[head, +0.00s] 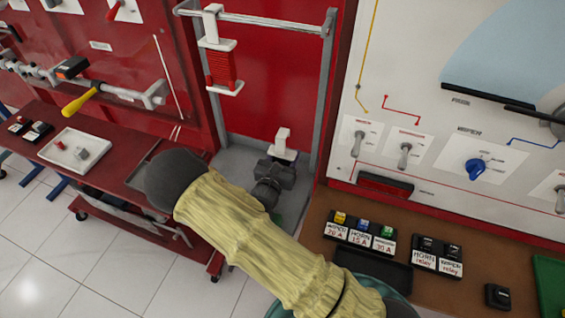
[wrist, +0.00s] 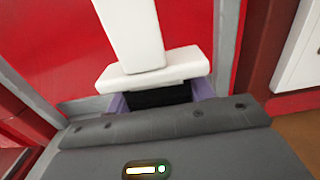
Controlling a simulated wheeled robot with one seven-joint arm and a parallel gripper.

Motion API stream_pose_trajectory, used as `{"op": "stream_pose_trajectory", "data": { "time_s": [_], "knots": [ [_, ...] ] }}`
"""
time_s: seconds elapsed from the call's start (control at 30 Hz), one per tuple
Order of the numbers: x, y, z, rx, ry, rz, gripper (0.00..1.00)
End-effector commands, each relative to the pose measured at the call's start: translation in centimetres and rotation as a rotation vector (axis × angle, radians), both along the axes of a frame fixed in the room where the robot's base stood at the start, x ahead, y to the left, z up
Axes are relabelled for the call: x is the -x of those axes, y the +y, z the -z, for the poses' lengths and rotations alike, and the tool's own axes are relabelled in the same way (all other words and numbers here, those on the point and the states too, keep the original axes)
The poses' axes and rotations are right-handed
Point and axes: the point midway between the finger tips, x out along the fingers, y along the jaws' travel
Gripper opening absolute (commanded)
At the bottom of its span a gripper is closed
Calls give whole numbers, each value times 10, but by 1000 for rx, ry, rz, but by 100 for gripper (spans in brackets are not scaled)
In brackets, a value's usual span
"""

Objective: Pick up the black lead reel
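The black lead reel has a white upright post and a white top flange (head: 283,154), with its black winding below. In the wrist view the white flange (wrist: 152,80) fills the upper middle, and the black winding (wrist: 160,97) shows just under it. My gripper (wrist: 160,98) has its purple fingers on either side of the black winding, below the flange. I cannot tell whether the fingers press on it. In the head view my gripper (head: 268,185) is at the reel from below, and the reel's lower part is hidden.
A red lead reel (head: 222,70) hangs on a grey rail (head: 270,22) above. A red cart (head: 110,165) with a white tray (head: 62,150) stands at left. A brown bench (head: 440,285) with labelled fuses and relays lies at right, beneath a white switch panel.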

Motion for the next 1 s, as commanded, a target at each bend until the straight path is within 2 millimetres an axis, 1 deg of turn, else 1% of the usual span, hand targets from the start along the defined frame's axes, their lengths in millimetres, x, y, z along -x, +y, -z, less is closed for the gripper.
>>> {"op": "stream_pose_trajectory", "data": {
  "time_s": [0.03,0.1,0.33,0.47,0.57,0.9,1.0],
  "knots": [
    [0,0,0,0,0,0,39],
    [0,0,0,0,0,0,26],
    [0,0,-1,-1,-1,0,26],
    [0,0,-7,-2,-2,0,26],
    [0,0,-20,-3,-2,1,26],
    [0,0,-81,-4,-4,0,26],
    [0,1,-93,-3,-1,0,26]
  ]
}}
